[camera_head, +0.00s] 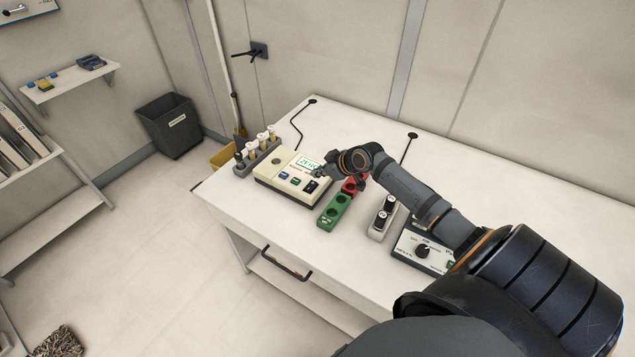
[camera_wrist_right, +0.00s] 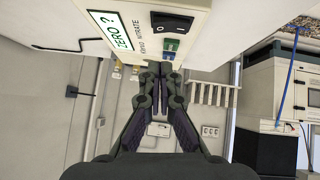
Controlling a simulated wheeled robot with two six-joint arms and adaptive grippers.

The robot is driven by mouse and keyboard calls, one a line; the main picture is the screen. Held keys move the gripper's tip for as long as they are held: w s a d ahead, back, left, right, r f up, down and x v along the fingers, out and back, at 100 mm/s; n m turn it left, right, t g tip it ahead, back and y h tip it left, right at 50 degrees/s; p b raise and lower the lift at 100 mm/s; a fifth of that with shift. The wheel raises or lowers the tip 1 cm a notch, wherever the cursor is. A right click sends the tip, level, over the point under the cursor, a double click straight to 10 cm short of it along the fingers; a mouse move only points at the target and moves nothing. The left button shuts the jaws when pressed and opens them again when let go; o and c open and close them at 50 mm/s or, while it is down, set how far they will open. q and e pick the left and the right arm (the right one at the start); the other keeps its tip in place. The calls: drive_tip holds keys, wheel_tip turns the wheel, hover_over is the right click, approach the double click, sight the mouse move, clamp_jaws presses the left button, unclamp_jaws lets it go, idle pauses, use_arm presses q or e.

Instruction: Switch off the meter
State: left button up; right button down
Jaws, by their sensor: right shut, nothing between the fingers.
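The meter (camera_head: 277,182) is a cream box on the white table, with a lit display (camera_head: 308,163) reading "ZERO", blue and green buttons and a black rocker switch (camera_head: 311,186). In the right wrist view the meter's face fills the top, with the display (camera_wrist_right: 111,31) reading "ZERO ?" and the rocker switch (camera_wrist_right: 172,22) close by. My right gripper (camera_head: 318,173) is shut and empty by the meter's right side, near the switch; its fingers (camera_wrist_right: 161,72) show just below the buttons in the wrist view. I cannot tell if they touch. My left gripper is out of view.
A grey rack (camera_head: 245,164) with several vials stands left of the meter. A green block (camera_head: 333,212) and a red block (camera_head: 350,186) lie right of it. The table's front strip is clear.

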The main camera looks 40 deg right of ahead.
sight(313, 183)
drive_tip(key=f, duration=0.2)
drive_tip(key=w+f, duration=0.1)
drive_tip(key=shift+f+p, duration=0.4)
drive_tip(key=shift+s+f, duration=0.1)
drive_tip(key=shift+f, duration=0.3)
drive_tip(key=shift+f, duration=0.15)
drive_tip(key=shift+d+f+b, duration=0.15)
drive_tip(key=shift+f+b, duration=0.2)
drive_tip(key=shift+b, duration=0.2)
drive_tip(key=shift+r, duration=0.2)
